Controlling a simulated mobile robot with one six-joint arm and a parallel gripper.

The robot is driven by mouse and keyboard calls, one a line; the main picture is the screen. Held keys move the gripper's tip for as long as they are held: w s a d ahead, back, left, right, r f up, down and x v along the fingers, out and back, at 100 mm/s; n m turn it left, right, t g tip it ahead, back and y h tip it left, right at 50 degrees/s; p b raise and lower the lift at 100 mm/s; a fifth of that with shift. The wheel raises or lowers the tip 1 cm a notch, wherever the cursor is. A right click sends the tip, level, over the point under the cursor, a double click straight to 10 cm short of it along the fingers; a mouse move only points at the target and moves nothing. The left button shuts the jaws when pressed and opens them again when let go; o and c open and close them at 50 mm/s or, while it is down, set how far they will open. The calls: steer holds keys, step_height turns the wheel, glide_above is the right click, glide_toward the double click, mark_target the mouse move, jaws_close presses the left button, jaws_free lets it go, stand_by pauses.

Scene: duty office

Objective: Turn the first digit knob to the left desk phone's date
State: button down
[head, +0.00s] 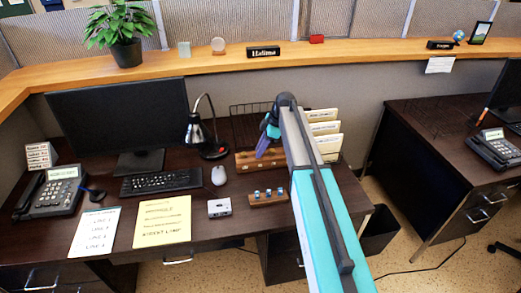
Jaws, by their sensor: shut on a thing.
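The left desk phone (52,193) stands on the left of the near desk. Its lit display (63,172) shows small text too small to read surely. A wooden block (245,160) lies at the back of the desk, right of the lamp. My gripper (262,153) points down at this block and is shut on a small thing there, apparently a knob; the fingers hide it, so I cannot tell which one. A smaller wooden block (268,197) with several blue-topped pieces sits in front, clear of my gripper.
A black lamp (197,132), keyboard (161,183), white mouse (218,176), small white device (219,208) and yellow sheet (163,222) surround the free desk space. Upright folders (327,135) stand beside my arm. Another phone (495,148) is on the right desk.

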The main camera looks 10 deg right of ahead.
steer(key=shift+s+m+b, duration=0.1)
steer(key=shift+m+b, duration=0.2)
steer(key=shift+m, duration=0.2)
steer(key=shift+m+t+b, duration=0.5)
steer(key=shift+m, duration=0.3)
steer(key=m+t+b, duration=0.1)
steer(key=m, duration=0.2)
steer(key=shift+s+h, duration=0.15)
steer(key=shift+h, duration=0.25)
steer(key=m+h, duration=0.1)
steer(key=m, duration=0.2)
steer(key=m+t+b, duration=0.1)
steer(key=m, duration=0.2)
steer(key=shift+a+t+h, duration=0.2)
steer(key=shift+t+h, duration=0.1)
steer(key=shift+h, duration=0.1)
steer(key=m+h, duration=0.1)
steer(key=m, duration=0.2)
steer(key=m+h, duration=0.1)
steer(key=m, duration=0.2)
steer(key=shift+a, duration=0.2)
steer(key=m+h, duration=0.1)
steer(key=m, duration=0.2)
steer(key=m+h+b, duration=0.1)
steer(key=m, duration=0.2)
steer(key=shift+a+h, duration=0.15)
steer(key=shift+h, duration=0.15)
steer(key=shift+m+g, duration=0.3)
steer(key=shift+g, duration=0.1)
